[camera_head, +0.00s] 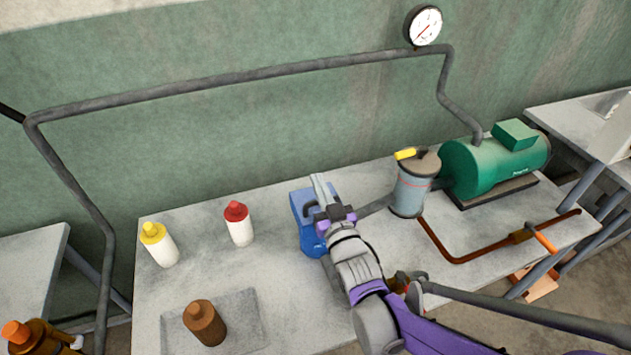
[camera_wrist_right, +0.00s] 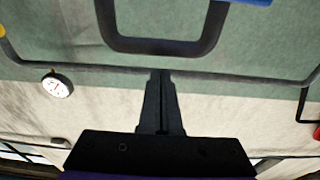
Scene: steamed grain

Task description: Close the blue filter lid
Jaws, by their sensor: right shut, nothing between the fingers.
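The blue filter (camera_head: 313,243) stands on the grey table, left of the grey cylinder. Its blue lid (camera_head: 298,200) shows as a flat panel at the top, with a dark handle on it. My right gripper (camera_head: 318,180) reaches across the filter from the lower right and hides part of it; I cannot tell whether it touches the lid. In the right wrist view, the right gripper's fingers (camera_wrist_right: 161,75) are together and empty. A dark handle loop (camera_wrist_right: 160,46) and a blue edge (camera_wrist_right: 248,2) lie beyond the fingertips. My left gripper is out of view.
A red-capped bottle (camera_head: 239,227), a yellow-capped bottle (camera_head: 161,247) and a brown bottle (camera_head: 205,324) on a tray (camera_head: 250,306) stand left. The grey cylinder (camera_head: 412,190) with a yellow handle and a green pump (camera_head: 490,165) stand right. Grey pipe (camera_head: 230,83) runs along the wall.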

